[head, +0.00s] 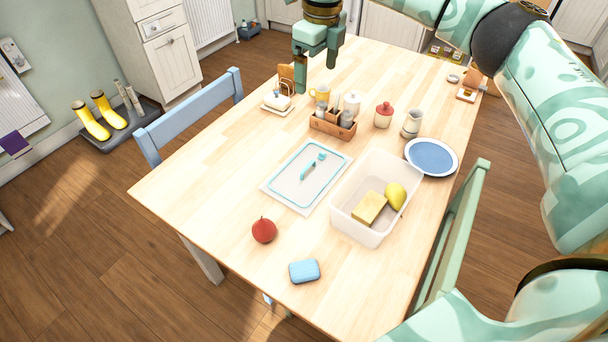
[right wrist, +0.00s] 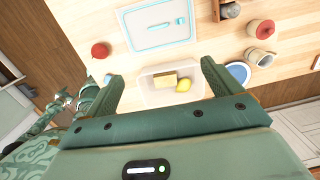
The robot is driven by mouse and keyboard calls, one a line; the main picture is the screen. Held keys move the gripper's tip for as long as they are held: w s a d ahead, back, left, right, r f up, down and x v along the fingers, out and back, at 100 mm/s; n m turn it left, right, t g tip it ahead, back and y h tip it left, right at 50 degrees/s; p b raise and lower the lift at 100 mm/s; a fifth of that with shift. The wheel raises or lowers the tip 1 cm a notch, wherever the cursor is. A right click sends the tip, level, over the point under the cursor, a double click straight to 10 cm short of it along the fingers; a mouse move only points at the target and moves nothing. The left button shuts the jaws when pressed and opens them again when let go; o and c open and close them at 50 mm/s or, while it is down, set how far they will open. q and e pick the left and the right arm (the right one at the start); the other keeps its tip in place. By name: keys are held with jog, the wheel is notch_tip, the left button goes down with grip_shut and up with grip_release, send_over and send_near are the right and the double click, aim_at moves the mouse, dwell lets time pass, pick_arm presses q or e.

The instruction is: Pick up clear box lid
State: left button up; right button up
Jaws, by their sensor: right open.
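The clear box lid (head: 290,188) lies flat on the wooden table, a pale see-through panel with a blue rim and a blue handle (head: 311,166) on top. It also shows in the right wrist view (right wrist: 150,36), beyond the fingers. The clear box (head: 354,229) stands open beside it on the right, with a yellow sponge (head: 369,208) and a yellow fruit (head: 396,195) inside. My right gripper (head: 316,68) is open and empty, above the far part of the table and apart from the lid. Its two fingers show in the right wrist view (right wrist: 161,78). My left gripper is not in view.
A red apple (head: 264,231) and a blue block (head: 304,271) lie near the lid on the near side. A wooden caddy (head: 331,126), a red-lidded jar (head: 383,116), a jug (head: 412,124) and a blue plate (head: 431,157) stand behind. Chairs flank the table.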

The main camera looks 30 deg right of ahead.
notch_tip(320, 180, down, 14)
jog(key=w+b, duration=0.3)
jog(key=b, duration=0.9)
send_over(308, 165)
jog(key=shift+g, duration=0.4)
jog(key=f, duration=1)
jog(key=shift+w+d, duration=0.15)
jog(key=shift+d, duration=0.25)
jog(key=shift+a+f+b, duration=0.1)
jog(key=shift+f+b, duration=0.25)
jog(key=shift+f, duration=0.4)
jog(key=f, duration=0.1)
jog(key=f+b, duration=0.1)
jog(key=f, duration=0.1)
jog(key=f+b, duration=0.1)
jog(key=shift+a+f, duration=0.15)
jog(key=shift+a, duration=0.1)
jog(key=shift+f, duration=0.2)
jog(key=shift+r, duration=0.25)
jog(key=c, duration=1.1)
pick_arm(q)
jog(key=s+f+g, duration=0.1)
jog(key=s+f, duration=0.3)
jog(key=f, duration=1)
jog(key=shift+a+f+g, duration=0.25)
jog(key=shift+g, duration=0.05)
